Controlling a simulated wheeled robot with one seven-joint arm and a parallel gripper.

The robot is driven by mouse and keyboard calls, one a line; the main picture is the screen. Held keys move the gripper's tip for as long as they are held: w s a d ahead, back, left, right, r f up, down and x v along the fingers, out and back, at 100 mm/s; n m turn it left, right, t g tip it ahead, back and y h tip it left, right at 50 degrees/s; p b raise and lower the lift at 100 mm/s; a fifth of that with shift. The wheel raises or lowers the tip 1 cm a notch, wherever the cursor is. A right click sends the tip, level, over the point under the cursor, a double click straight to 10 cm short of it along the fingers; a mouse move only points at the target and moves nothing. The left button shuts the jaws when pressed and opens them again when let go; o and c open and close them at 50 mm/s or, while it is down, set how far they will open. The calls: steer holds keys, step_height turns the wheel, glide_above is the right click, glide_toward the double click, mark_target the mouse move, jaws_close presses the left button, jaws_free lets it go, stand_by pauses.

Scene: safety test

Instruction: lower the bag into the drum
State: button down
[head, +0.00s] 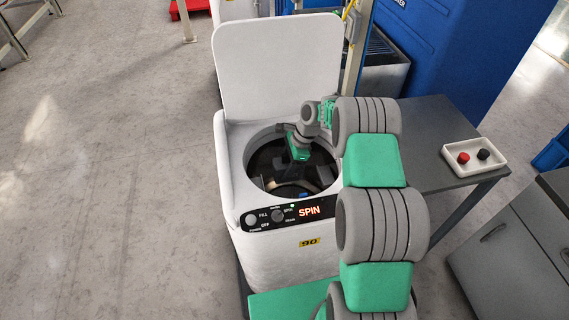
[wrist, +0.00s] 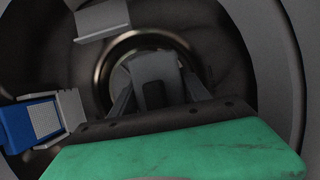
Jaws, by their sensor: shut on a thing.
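The white top-loading machine (head: 290,262) stands with its lid (head: 275,60) raised. Its drum (head: 262,160) is open and dark inside. My gripper (head: 300,168) reaches down through the opening into the drum; it also shows in the wrist view (wrist: 155,100). Its dark fingers are closed together on a grey thing (wrist: 152,68), which I take to be the bag; most of it is hidden. A blue and white thing (wrist: 40,122) shows at the left of the wrist view. The display (head: 310,211) shows SPIN in lit red letters.
A grey table (head: 425,130) stands right of the machine, with a white box (head: 474,157) bearing a red and a black button. Grey cabinets (head: 510,255) stand at the lower right. The drum rim (head: 250,150) surrounds my gripper. Floor on the left is clear.

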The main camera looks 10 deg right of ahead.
step_height(320, 180, down, 10)
steer(key=b, duration=0.5)
steer(key=shift+r, duration=0.25)
steer(key=shift+c, duration=2.2)
jaws_free()
step_height(320, 180, up, 31)
steer(key=p, duration=1.6)
steer(key=shift+f, duration=0.15)
